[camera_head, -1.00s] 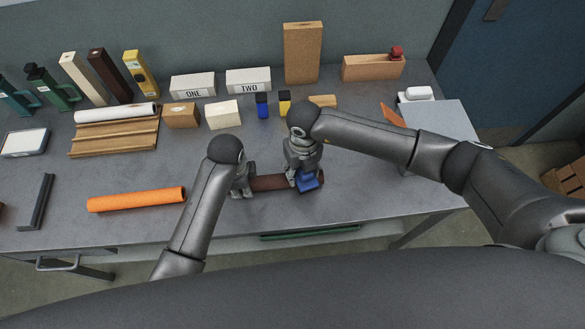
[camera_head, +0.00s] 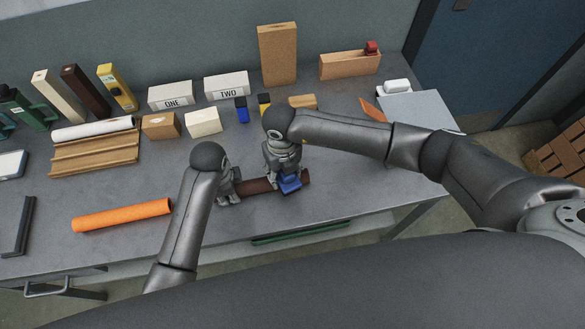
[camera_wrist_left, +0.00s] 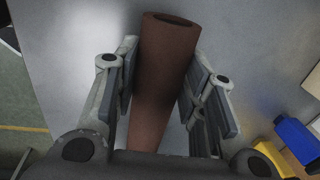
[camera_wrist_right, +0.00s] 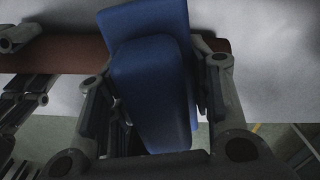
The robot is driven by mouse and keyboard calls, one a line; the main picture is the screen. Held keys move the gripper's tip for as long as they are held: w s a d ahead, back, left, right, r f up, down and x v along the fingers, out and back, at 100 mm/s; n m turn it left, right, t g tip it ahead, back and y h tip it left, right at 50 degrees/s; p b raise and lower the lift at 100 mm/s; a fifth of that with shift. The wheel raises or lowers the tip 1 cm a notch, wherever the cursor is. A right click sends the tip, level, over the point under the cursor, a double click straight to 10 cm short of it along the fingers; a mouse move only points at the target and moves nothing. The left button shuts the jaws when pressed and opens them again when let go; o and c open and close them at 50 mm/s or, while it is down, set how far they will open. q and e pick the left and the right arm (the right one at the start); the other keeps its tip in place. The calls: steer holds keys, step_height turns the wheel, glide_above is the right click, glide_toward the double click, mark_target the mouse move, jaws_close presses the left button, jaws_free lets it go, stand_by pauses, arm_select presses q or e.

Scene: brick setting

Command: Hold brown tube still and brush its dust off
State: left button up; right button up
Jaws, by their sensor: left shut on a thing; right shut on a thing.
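The brown tube (camera_head: 258,186) lies along the table near its front edge. My left gripper (camera_head: 231,186) is shut around its left part. The left wrist view shows the brown tube (camera_wrist_left: 160,75) between both fingers, its hollow end pointing away. My right gripper (camera_head: 284,174) is shut on a blue brush (camera_head: 290,185), held over the tube's right part. In the right wrist view the blue brush (camera_wrist_right: 150,75) is between the fingers and crosses in front of the tube (camera_wrist_right: 65,53). Its underside is hidden, so I cannot tell whether it touches. No dust can be made out.
An orange tube (camera_head: 121,215) lies left of my left arm. A grey box (camera_head: 415,112) is at the right. Table between the orange tube and wooden tray is clear.

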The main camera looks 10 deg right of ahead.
steer(key=shift+a+r, duration=0.1)
steer(key=shift+a, duration=1.4)
steer(key=shift+d+r, duration=0.1)
steer(key=shift+r, duration=3.9)
arm_select(q)
steer(key=o, duration=1.3)
steer(key=r, duration=0.4)
steer(key=s+r, duration=0.1)
steer(key=r, duration=0.7)
steer(key=shift+s, duration=0.25)
steer(key=shift+s+f, duration=0.1)
arm_select(e)
steer(key=shift+f, duration=0.1)
